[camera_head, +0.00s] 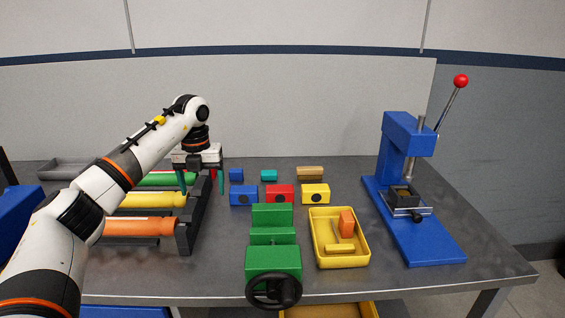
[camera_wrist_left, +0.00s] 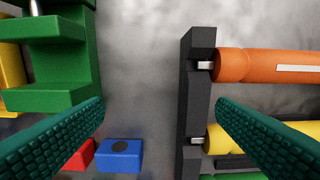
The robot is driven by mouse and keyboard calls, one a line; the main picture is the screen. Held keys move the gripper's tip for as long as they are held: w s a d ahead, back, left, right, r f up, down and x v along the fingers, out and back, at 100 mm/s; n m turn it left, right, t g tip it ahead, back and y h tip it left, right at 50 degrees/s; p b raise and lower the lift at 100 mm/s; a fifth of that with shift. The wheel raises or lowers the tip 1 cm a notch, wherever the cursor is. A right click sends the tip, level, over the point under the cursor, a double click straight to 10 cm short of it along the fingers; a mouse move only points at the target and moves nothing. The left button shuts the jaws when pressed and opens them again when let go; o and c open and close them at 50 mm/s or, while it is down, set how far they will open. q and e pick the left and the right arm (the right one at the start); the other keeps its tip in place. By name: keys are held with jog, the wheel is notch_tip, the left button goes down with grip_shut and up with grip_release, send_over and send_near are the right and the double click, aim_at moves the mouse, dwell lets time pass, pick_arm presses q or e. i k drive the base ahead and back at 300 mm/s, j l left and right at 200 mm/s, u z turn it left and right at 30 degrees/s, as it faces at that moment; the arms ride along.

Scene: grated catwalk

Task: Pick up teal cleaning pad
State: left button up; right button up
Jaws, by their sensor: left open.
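The teal cleaning pad (camera_head: 269,175) is a small teal block on the grey table, in the back row between a small blue block (camera_head: 236,174) and a brown block (camera_head: 310,173). My left gripper (camera_head: 202,188) is open and empty, pointing down over the rack's right end, to the left of the pad and apart from it. In the left wrist view my left gripper (camera_wrist_left: 160,103) shows its two teal ribbed fingers spread apart with bare table and the rack end between them. The pad does not show in that view. My right gripper is not in view.
Blue (camera_head: 243,198), red (camera_head: 279,194) and yellow (camera_head: 315,194) boxes stand in front of the pad's row. A green vise (camera_head: 273,258), a yellow tray (camera_head: 358,262) and a blue press (camera_head: 408,135) stand nearby. A dark rack (camera_head: 184,237) holds coloured rollers at left.

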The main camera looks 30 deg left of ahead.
aim_at(270, 175)
jog(key=i, duration=1.1)
